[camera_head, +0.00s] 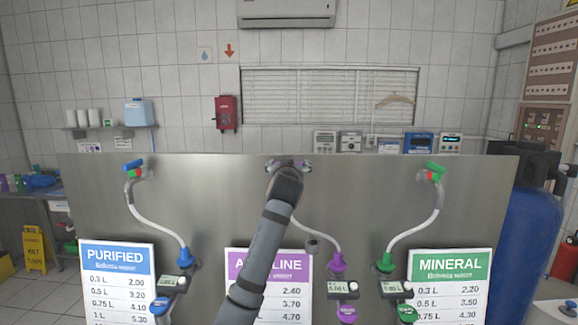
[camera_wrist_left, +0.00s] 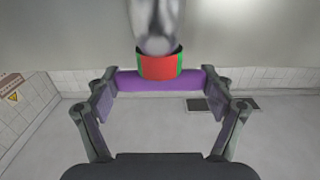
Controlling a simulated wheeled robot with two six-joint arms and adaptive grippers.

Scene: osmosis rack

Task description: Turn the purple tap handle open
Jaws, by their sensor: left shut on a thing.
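The purple tap handle (camera_wrist_left: 161,80) is a short bar lying crosswise in the left wrist view. Above it are a collar with a red front and green sides (camera_wrist_left: 160,67) and a grey metal tap body (camera_wrist_left: 157,25). My left gripper (camera_head: 289,164) is at the middle tap in the head view, its fingers shut on the two ends of the handle. My gripper and wrist hide most of that tap in the head view; only bits of purple show. My right gripper is in neither view.
The steel panel (camera_head: 220,190) also carries a blue-handled tap (camera_head: 133,164) at left and a green-handled tap (camera_head: 435,166) at right. Hoses run down to nozzles. Price boards stand below; my arm covers part of the alkaline board (camera_head: 290,300).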

